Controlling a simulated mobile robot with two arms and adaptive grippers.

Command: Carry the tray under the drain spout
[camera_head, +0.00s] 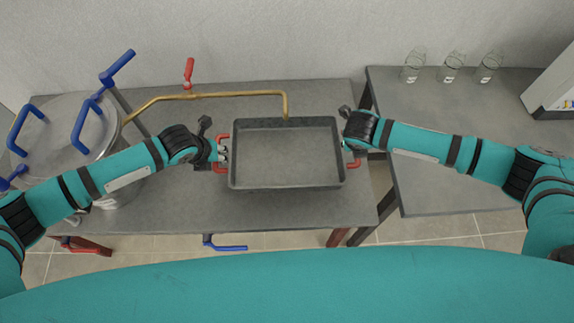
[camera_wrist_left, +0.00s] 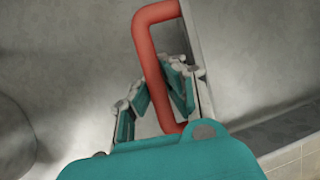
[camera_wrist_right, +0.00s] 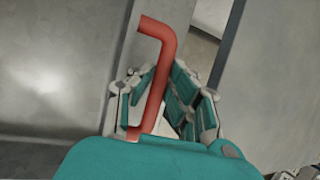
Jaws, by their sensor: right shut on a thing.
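The dark grey rectangular tray (camera_head: 286,183) is empty and looks level above the left table, with a red handle at each short side. The brass drain spout (camera_head: 240,95) runs right from the steel vessel. Its end bends down at the tray's back rim; I cannot tell whether it is over or just behind the rim. My left gripper (camera_head: 222,152) has its fingers on both sides of the left handle (camera_wrist_left: 150,60); I cannot tell whether they grip it. My right gripper (camera_wrist_right: 158,90) is shut on the right handle (camera_wrist_right: 163,50).
The steel vessel (camera_head: 62,125) with blue handles stands at the left. A red valve lever (camera_head: 189,70) rises from the pipe. Several glass beakers, one of them here (camera_head: 452,66), stand at the back of the right table (camera_head: 450,180). A gap separates the two tables.

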